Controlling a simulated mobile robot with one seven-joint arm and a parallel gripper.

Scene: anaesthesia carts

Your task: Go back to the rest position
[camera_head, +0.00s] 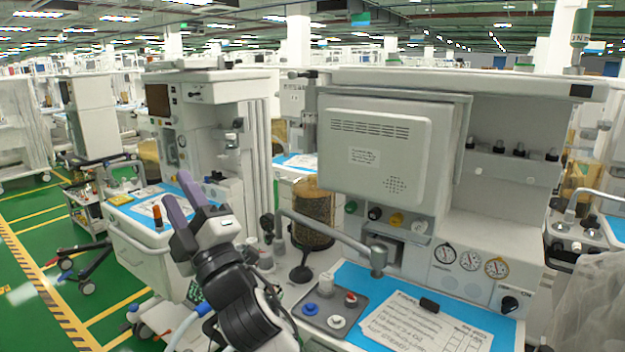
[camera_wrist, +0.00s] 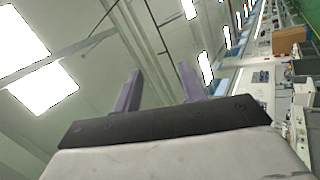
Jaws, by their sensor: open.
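My gripper (camera_head: 183,206) is raised at the lower left of the head view, in front of the carts. Its two purple fingers point up and to the left. In the wrist view the fingers (camera_wrist: 158,92) stand apart with nothing between them. Behind them that view shows the ceiling with bright lamps, and rows of equipment tilted at the right. The gripper is apart from the carts as far as I can tell.
The near anaesthesia cart (camera_head: 450,215) fills the right, with a blue mat (camera_head: 505,327), a paper sheet (camera_head: 420,325) and a grey knob tray (camera_head: 318,310). A metal arm (camera_head: 330,234) juts out beside my arm. A second cart (camera_head: 215,100) stands left.

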